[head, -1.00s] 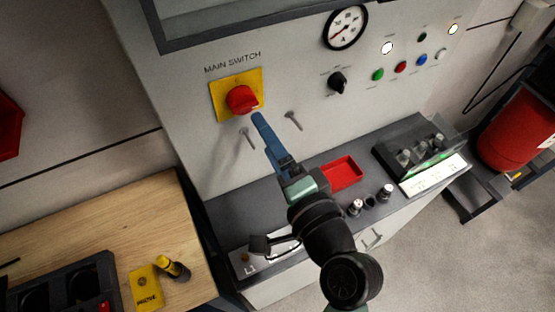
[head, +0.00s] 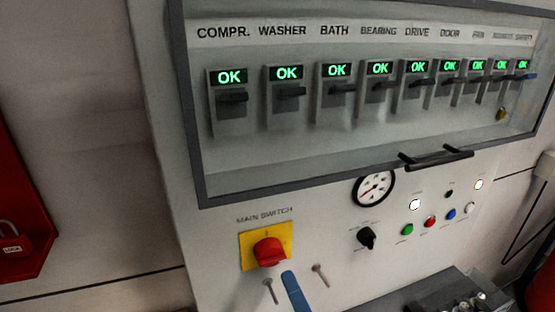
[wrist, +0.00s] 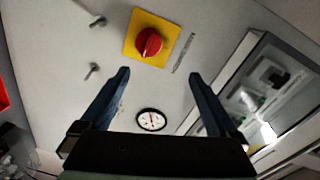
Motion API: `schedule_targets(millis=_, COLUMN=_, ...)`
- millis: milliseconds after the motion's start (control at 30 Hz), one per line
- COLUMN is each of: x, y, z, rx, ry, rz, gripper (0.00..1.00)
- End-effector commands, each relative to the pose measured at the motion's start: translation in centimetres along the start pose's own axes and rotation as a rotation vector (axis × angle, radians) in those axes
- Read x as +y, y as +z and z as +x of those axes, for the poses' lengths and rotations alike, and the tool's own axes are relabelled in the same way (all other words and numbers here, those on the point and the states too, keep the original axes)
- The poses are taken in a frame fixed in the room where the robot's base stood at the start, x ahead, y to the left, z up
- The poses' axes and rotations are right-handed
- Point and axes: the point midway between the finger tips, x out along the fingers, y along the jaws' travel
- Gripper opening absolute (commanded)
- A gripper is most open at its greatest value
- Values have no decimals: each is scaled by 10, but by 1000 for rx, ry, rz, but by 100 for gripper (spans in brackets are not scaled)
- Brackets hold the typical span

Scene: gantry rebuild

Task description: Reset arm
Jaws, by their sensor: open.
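My gripper (wrist: 158,82) shows in the wrist view with its two blue fingers spread wide and nothing between them. In the head view only a blue finger (head: 295,290) shows at the bottom edge, just below the main switch; the rest of the arm is out of frame. The red main switch knob (head: 268,251) sits on a yellow plate (head: 285,232) on the grey panel. In the wrist view the red knob (wrist: 148,42) lies beyond the fingertips, apart from them.
Two pegs (head: 269,290) (head: 320,274) stick out below the switch. Above is a framed breaker window (head: 300,178) with a dark handle (head: 436,158) and several green OK displays. A gauge (head: 373,188), a black selector (head: 366,238) and several buttons are to the right. A red lock box (head: 20,200) is at left.

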Motion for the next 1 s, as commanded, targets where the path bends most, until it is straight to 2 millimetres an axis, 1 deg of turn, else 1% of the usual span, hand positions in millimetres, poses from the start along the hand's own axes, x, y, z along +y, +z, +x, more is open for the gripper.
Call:
schedule_targets(millis=33, x=-21, y=-6, z=10, rx=23, ry=-32, rz=-90, gripper=96)
schedule_targets(millis=67, x=-36, y=-10, z=16, rx=43, ry=-49, rz=-158, gripper=96)
schedule_targets(millis=100, x=-58, y=-17, z=24, rx=78, ry=-76, rz=-258, gripper=96)
schedule_targets(millis=133, x=-76, y=-22, z=29, rx=111, ry=-96, rz=-337, gripper=96)
schedule_targets(millis=167, x=-96, y=-27, z=33, rx=145, ry=-117, rz=-417, gripper=96)
schedule_targets(millis=200, x=-122, y=-34, z=36, rx=197, ry=-144, rz=-521, gripper=96)
schedule_targets(millis=267, x=-161, y=-42, z=37, rx=279, ry=-180, rz=-662, gripper=96)
schedule_targets(millis=300, x=-187, y=-46, z=35, rx=339, ry=-204, rz=-752, gripper=96)
schedule_targets(millis=367, x=-226, y=-52, z=28, rx=437, ry=-236, rz=-880, gripper=96)
schedule_targets(millis=400, x=-252, y=-56, z=21, rx=506, ry=-255, rz=-957, gripper=96)
schedule_targets(millis=467, x=-287, y=-58, z=8, rx=608, ry=-278, rz=-1059, gripper=96)
schedule_targets(millis=500, x=-308, y=-60, z=-1, rx=674, ry=-289, rz=-1116, gripper=96)
schedule_targets(millis=533, x=-321, y=-61, z=-8, rx=719, ry=-295, rz=-1154, gripper=96)
schedule_targets(millis=600, x=-346, y=-62, z=-23, rx=808, ry=-304, rz=-1219, gripper=96)
schedule_targets(millis=700, x=-367, y=-62, z=-38, rx=892, ry=-306, rz=-1275, gripper=96)
schedule_targets(millis=800, x=-374, y=-63, z=-44, rx=926, ry=-304, rz=-1297, gripper=96)
schedule_targets(millis=1000, x=-375, y=-63, z=-45, rx=928, ry=-302, rz=-1298, gripper=96)
